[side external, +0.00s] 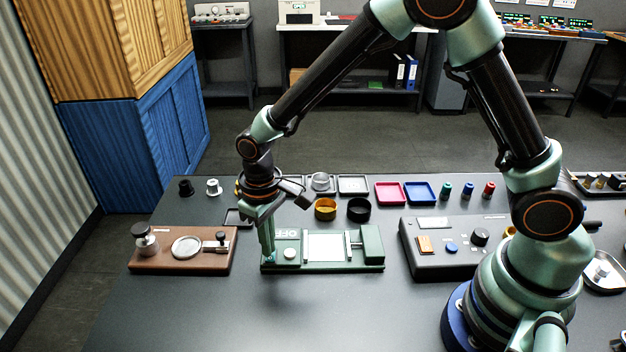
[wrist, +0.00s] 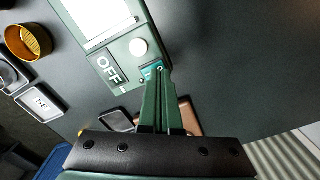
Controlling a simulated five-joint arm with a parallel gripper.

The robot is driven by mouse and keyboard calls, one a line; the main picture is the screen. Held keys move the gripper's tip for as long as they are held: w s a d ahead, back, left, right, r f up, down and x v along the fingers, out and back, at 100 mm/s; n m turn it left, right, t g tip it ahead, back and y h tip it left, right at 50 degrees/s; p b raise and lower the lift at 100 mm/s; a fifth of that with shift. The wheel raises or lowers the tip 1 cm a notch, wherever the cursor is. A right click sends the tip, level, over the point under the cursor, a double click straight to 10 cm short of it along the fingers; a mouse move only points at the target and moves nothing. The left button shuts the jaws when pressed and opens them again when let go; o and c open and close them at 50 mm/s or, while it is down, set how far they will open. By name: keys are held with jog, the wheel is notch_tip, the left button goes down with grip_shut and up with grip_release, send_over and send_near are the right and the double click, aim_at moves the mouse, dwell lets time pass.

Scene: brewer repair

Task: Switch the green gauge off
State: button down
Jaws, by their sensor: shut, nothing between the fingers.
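The green gauge (side external: 372,243) lies on the dark table, with a pale plate in its middle and a raised green block at its right end. Its left end carries an OFF label (wrist: 108,68) and a round white knob (side external: 290,253), which also shows in the wrist view (wrist: 138,47). A small teal piece (wrist: 150,70) sits beside the knob. My gripper (side external: 270,257) points down at the gauge's left end. In the wrist view its shut fingers (wrist: 160,72) reach the teal piece and partly cover it; I cannot tell whether they touch it.
A brown wooden base (side external: 145,262) stands left of the gauge, and a dark control box (side external: 420,265) stands to its right. Gold (side external: 325,209) and black (side external: 358,210) rings and several trays are behind. The table in front of the gauge is clear.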

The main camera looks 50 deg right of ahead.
jog(key=shift+r, duration=2.8)
jog(key=s+d+r+m+t, duration=0.1)
jog(key=s+d+r+t, duration=0.1)
jog(key=s+d+r, duration=0.3)
jog(key=s+d+r+m+t, duration=0.2)
jog(key=s+d+r, duration=0.3)
jog(key=d+r, duration=0.5)
jog(key=shift+s+d+t, duration=0.15)
jog(key=shift+d+t, duration=0.45)
jog(key=shift+t, duration=0.2)
